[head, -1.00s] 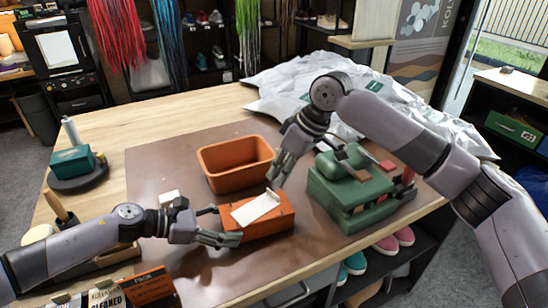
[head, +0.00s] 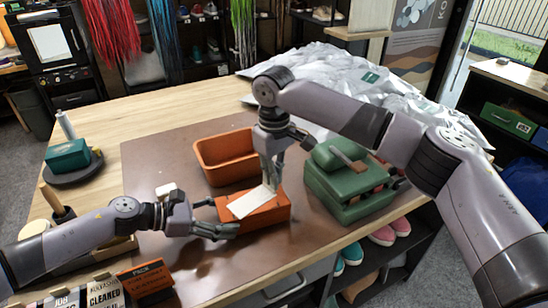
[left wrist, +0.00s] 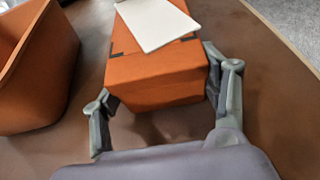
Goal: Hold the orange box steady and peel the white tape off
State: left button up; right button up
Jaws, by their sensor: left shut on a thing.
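The orange box (head: 262,216) lies on the brown mat with a flat white tape strip (head: 246,204) across its top. My left gripper (head: 218,217) is shut on the box's left end, one finger on each side. In the left wrist view, its fingers flank the box (left wrist: 155,85), and the tape (left wrist: 158,20) lies on the top face. My right gripper (head: 270,184) points down at the tape's right end, its fingertips at or just above it. Its fingers overlap the tape end, so I cannot tell whether they grip it.
An empty orange bin (head: 226,157) stands just behind the box; it also shows at left in the left wrist view (left wrist: 35,70). A green machine (head: 345,185) stands close to the right. Crumpled white bags (head: 400,95) lie at the back right.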

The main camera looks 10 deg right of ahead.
jog(key=shift+f, duration=1.7)
jog(key=shift+c, duration=0.4)
grip_shut()
jog(key=shift+r, duration=0.2)
pick_arm(q)
jog(key=shift+f, duration=0.1)
pick_arm(e)
jog(key=shift+r, duration=3.45)
jog(key=shift+r, duration=0.2)
pick_arm(q)
jog(key=o, duration=1.3)
pick_arm(e)
notch_tip(320, 180, up, 4)
jog(key=shift+f, duration=0.1)
